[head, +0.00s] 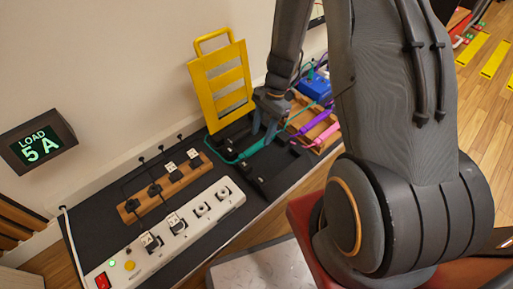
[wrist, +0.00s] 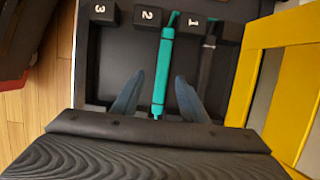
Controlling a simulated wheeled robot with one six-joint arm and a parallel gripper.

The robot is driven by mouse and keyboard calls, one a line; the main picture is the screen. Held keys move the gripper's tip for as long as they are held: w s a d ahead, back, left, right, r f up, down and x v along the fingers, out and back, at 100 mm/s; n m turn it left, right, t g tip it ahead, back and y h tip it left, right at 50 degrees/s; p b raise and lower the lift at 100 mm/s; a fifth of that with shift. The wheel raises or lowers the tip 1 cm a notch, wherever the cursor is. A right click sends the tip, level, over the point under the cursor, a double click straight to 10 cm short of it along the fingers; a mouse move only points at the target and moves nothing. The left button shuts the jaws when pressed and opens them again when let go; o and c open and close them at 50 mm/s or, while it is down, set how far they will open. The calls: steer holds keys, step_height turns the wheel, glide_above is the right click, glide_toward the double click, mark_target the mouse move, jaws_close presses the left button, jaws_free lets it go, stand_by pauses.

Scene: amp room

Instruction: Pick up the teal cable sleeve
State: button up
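The teal cable sleeve (wrist: 161,72) lies along a dark tray, by the block marked 2 (wrist: 148,15) in the wrist view. In the head view the teal sleeve (head: 252,149) shows beside my fingers, on the dark bench top. My gripper (wrist: 160,78) is open, with one blue-grey finger on each side of the sleeve and visible gaps between. My gripper (head: 265,130) points down over the tray in the head view and partly hides it. I cannot tell exactly how far the fingertips are above the tray floor.
A yellow frame (head: 208,100) stands close behind my gripper; it also fills the wrist view's right side (wrist: 243,75). A white power strip (head: 190,222) and a wooden block with plugs (head: 130,205) lie to the left. Purple (head: 309,116) and pink (head: 327,134) sleeves lie right.

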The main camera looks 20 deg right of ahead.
mark_target(258, 145)
steer(key=b+x, duration=0.2)
steer(key=x, duration=0.1)
steer(key=b+x, duration=0.1)
steer(key=x, duration=0.1)
steer(key=shift+w, duration=0.2)
steer(key=shift+r, duration=0.1)
jaws_close()
